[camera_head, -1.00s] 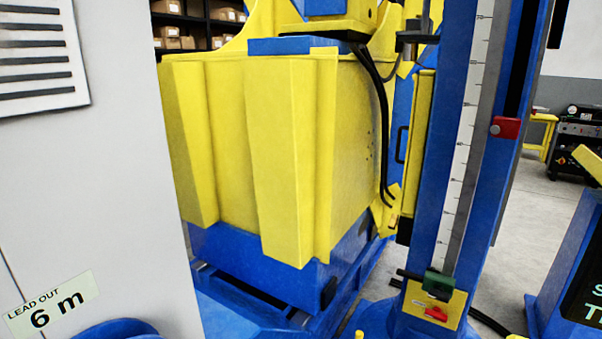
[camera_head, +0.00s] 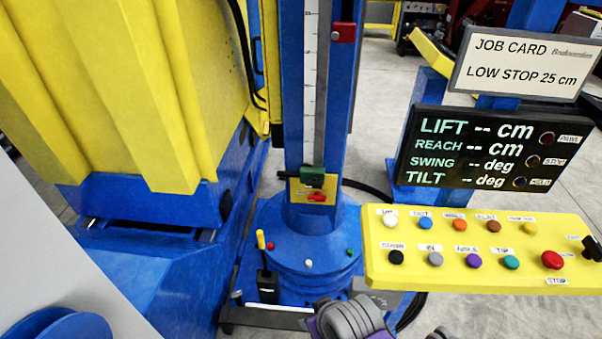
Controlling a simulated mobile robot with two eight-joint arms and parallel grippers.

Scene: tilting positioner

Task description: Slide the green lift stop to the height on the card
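The green lift stop (camera_head: 312,176) sits low on the blue column (camera_head: 295,130), at the bottom of the white graduated scale (camera_head: 309,70). A yellow plate with a red lever (camera_head: 317,197) is just below it. A red stop (camera_head: 344,32) is higher on the column's right side. The job card (camera_head: 522,62) at upper right reads "LOW STOP 25 cm". The scale's numbers are too small to read. Neither gripper's fingers show. A dark grey and purple rounded part, probably of my own arm, shows at the bottom edge.
The display (camera_head: 468,150) shows dashes for lift, reach, swing and tilt. A yellow button panel (camera_head: 480,243) juts out at right. A round blue base (camera_head: 300,240) carries the column. A large yellow machine body (camera_head: 130,90) fills the left. Grey floor shows behind the column.

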